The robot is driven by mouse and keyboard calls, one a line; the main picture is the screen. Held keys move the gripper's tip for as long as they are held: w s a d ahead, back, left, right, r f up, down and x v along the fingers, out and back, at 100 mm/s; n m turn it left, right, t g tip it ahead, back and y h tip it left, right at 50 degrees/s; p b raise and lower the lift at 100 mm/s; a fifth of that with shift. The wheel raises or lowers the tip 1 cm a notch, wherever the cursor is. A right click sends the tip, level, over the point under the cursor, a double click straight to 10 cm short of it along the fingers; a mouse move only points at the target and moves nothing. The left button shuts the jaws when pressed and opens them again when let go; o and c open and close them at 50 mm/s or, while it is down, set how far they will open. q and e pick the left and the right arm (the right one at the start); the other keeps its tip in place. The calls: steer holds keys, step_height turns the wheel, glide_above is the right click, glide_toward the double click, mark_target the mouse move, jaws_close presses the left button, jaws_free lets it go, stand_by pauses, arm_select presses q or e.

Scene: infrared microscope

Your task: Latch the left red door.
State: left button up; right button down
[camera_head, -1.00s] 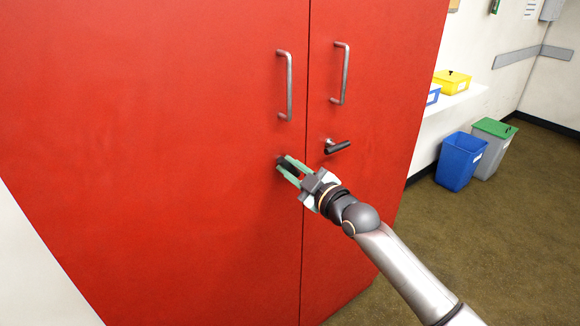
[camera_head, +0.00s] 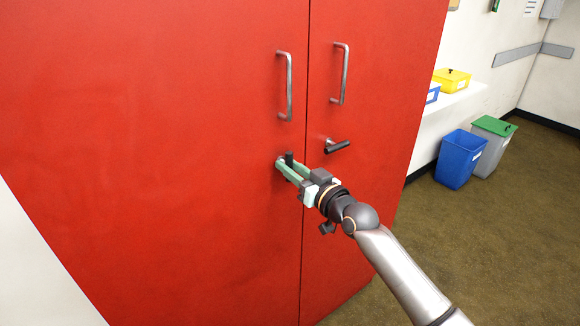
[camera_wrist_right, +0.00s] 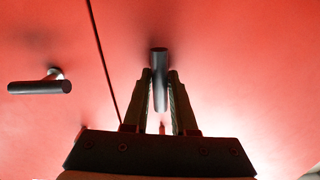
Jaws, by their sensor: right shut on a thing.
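The left red door (camera_head: 150,150) stands flush beside the right red door (camera_head: 375,75), with a thin seam between them. My right gripper (camera_head: 286,166) is at the left door's latch, right of the door's middle and close to the seam. It is shut on the black latch handle (camera_head: 289,159), whose end sticks up above the fingers. In the right wrist view the latch handle (camera_wrist_right: 159,75) lies between the two fingers (camera_wrist_right: 160,100). The latch's mount is partly hidden by the fingers. My left gripper is out of view.
Each door has a metal pull handle, left (camera_head: 288,86) and right (camera_head: 341,74), above the latches. The right door's black lever (camera_head: 338,146) is close beside my gripper and roughly level.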

steer(key=shift+m, duration=0.5)
steer(key=c, duration=0.7)
jaws_free()
steer(key=v, duration=1.2)
steer(key=shift+s+d+b, duration=0.1)
steer(key=shift+s+b, duration=0.1)
steer(key=shift+b, duration=0.1)
